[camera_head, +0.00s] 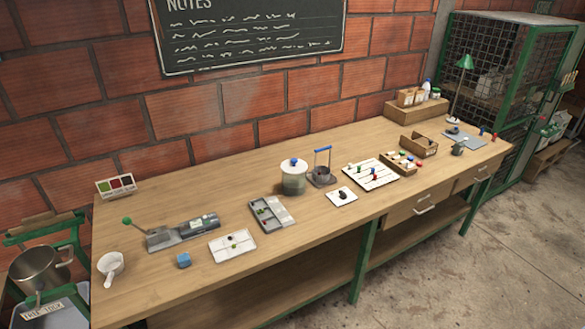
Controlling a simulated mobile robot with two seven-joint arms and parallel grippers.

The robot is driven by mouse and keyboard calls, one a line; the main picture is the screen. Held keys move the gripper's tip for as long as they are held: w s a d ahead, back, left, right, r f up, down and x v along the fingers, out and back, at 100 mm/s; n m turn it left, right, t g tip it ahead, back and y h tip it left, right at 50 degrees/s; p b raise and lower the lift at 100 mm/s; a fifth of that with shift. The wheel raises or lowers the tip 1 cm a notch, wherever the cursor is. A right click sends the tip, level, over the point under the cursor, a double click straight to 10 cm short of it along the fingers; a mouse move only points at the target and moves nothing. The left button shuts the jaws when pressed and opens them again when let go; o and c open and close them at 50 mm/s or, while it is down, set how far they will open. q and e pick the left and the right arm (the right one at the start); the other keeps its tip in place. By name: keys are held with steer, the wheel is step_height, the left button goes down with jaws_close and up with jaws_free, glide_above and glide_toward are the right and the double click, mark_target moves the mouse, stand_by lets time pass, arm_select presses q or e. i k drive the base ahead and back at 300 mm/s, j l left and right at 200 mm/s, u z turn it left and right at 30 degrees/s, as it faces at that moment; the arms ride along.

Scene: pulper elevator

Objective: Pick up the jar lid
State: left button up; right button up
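A round jar (294,183) with clear or greenish walls stands upright near the middle of the wooden workbench. Its white round lid (287,167) sits on top of the jar and has a small blue knob (294,161) at its centre. Neither of my grippers shows in the head view.
A stand with a blue handle (323,150) is close to the jar's right. A grey compartment tray (269,213) lies in front, and a white card (342,195) to the front right. The bench top (240,177) is bare behind and left of the jar; a brick wall backs it.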

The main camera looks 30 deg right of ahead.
mark_target(294, 166)
steer(key=u, duration=0.3)
steer(key=l+u, duration=0.35)
steer(key=l, duration=0.15)
steer(key=l+u, duration=0.3)
steer(key=l, duration=0.2)
steer(key=l+u, duration=0.1)
steer(key=l, duration=0.4)
steer(key=k+l+u, duration=0.15)
steer(key=l, duration=0.4)
